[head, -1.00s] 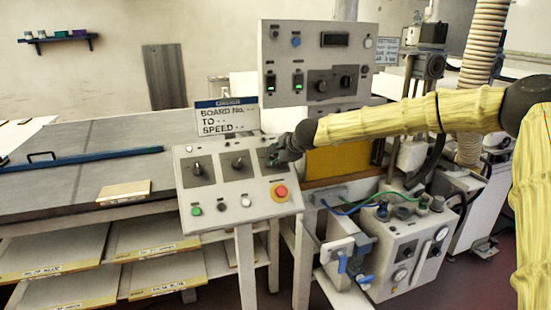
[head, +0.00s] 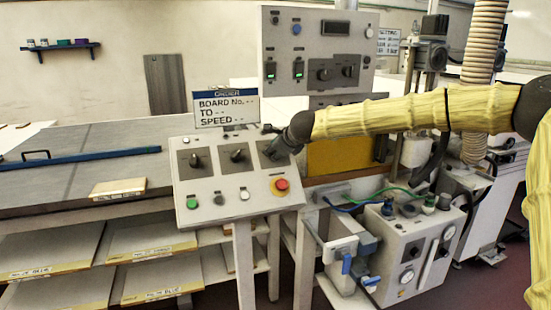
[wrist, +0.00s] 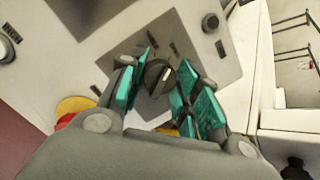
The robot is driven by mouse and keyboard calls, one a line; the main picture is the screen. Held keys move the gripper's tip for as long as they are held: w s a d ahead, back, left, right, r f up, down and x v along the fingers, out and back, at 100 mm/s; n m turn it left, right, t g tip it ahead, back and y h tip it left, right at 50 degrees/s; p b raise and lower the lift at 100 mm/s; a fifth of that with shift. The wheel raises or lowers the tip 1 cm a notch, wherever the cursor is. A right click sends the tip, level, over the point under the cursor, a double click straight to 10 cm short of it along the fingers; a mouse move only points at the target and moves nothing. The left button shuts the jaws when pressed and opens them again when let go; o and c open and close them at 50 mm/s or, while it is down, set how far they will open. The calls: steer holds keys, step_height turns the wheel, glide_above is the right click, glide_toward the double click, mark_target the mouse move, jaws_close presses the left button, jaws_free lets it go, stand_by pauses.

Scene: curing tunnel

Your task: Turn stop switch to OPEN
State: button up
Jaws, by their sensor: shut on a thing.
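A sloped grey control panel (head: 216,208) carries a row of black rotary switches. The left one (head: 195,158) and the middle one (head: 238,155) are in plain sight in the head view. The right switch is mostly hidden there behind my gripper (head: 274,152). In the wrist view, my gripper (wrist: 158,82) has its teal pads on either side of this black knob (wrist: 155,74), shut on it. A pale pointer mark shows on the knob. I cannot read the labels around it.
A red stop button on a yellow base (head: 281,185) sits just below the gripped switch. An upright switch box (head: 318,50) and a sign (head: 231,107) stand behind. A pump box with hoses (head: 405,250) stands right.

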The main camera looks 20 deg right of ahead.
steer(key=shift+m+b, duration=0.45)
steer(key=shift+m, duration=0.15)
steer(key=o, duration=1)
steer(key=v, duration=1.2)
steer(key=shift+a+f, duration=0.15)
steer(key=shift+a, duration=0.05)
